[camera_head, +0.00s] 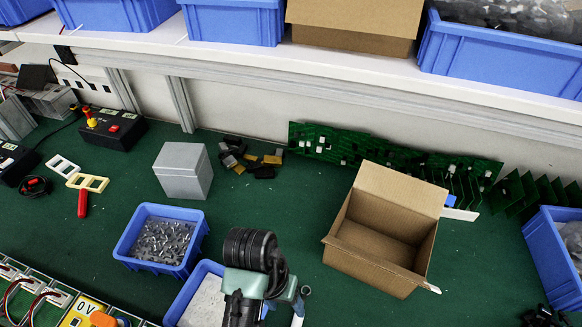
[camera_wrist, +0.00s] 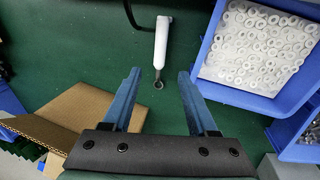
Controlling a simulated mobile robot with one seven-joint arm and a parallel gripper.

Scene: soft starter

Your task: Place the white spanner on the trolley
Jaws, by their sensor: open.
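The white spanner (camera_wrist: 162,45) lies on the green bench top in the wrist view, its grey ring end (camera_wrist: 158,84) pointing toward my gripper (camera_wrist: 159,72). My gripper is open and empty, with its two blue fingers apart. In the picture, the ring end shows between the fingertips and the white handle extends beyond them; I cannot tell the height gap. No trolley is in view.
An open cardboard box (camera_head: 384,267) stands right of my arm. A blue bin of white washers (camera_wrist: 222,60) is close on the right in the wrist view. A blue bin of metal parts (camera_head: 128,248) and a grey box (camera_head: 182,182) stand left. Green mat (camera_head: 290,205) behind is clear.

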